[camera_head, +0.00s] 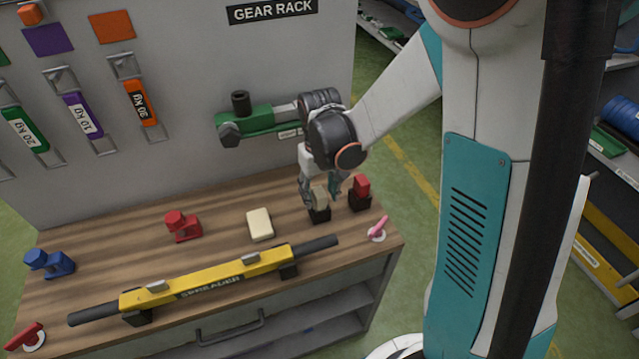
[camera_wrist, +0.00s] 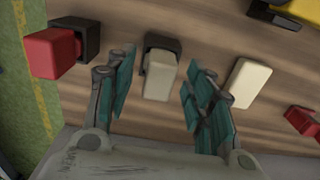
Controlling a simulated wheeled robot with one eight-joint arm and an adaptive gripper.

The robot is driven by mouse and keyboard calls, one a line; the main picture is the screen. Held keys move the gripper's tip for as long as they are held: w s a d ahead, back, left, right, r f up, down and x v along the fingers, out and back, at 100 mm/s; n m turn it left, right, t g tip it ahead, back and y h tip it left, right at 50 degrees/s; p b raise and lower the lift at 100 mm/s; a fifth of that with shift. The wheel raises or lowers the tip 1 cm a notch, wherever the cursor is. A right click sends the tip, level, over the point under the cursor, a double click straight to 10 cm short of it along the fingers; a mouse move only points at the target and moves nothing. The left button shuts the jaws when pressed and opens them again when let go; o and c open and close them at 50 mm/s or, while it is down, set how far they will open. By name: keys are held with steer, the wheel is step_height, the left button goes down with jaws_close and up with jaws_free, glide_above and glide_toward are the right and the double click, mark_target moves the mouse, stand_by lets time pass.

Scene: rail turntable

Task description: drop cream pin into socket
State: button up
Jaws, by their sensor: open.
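The cream pin (camera_head: 319,198) stands in a small black socket (camera_head: 319,215) near the right end of the wooden bench. In the wrist view the cream pin (camera_wrist: 161,78) shows with its black socket (camera_wrist: 162,41) around its base. How deep it sits cannot be told. My gripper (camera_head: 320,184) is open above and around the pin. In the wrist view its teal fingers (camera_wrist: 160,85) stand on either side of the pin with gaps, not visibly touching it.
A red pin (camera_head: 361,187) stands in another black socket close to the right. A cream block (camera_head: 260,224) lies to the left. A yellow spreader bar (camera_head: 205,278) lies along the front. A green rack fixture (camera_head: 250,122) juts from the panel behind my wrist.

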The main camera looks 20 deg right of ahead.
steer(key=shift+f, duration=0.7)
steer(key=shift+c, duration=0.5)
jaws_close()
